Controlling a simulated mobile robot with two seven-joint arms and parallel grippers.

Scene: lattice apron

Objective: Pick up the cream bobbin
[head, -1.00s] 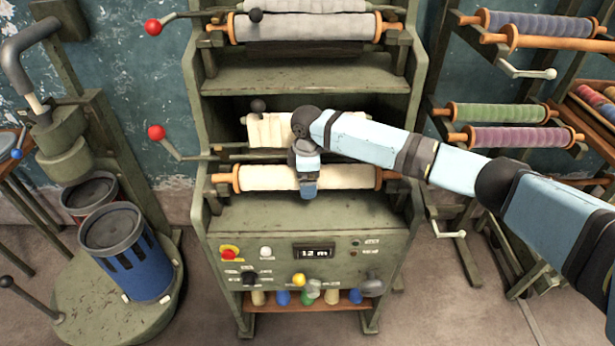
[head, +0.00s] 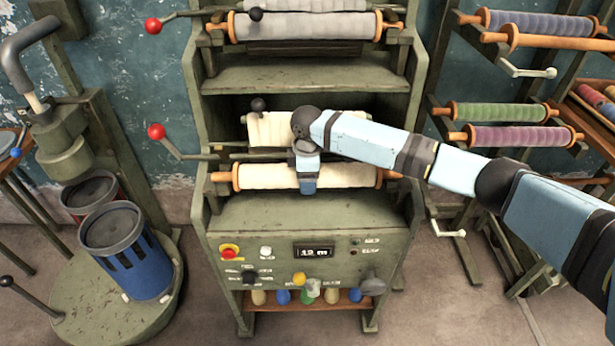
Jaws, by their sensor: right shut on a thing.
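The cream bobbin (head: 265,177), a wide pale roll with orange end discs, lies level across the lower front of the green machine (head: 310,217). My right gripper (head: 308,188) reaches down over its middle from above, with the arm coming in from the right. It is shut on the bobbin. The gripper hides the middle of the roll, and the fingertips show only small at its front. I cannot tell whether the bobbin is clear of its rests. My left gripper is not in view.
Pale cloth (head: 268,130) hangs behind the bobbin. A red-knobbed lever (head: 157,131) sticks out at the left. Side frames flank the bobbin. A control panel (head: 313,251) is below, with small coloured pieces under it. A rack of rolls (head: 500,113) stands right and a blue can (head: 125,252) left.

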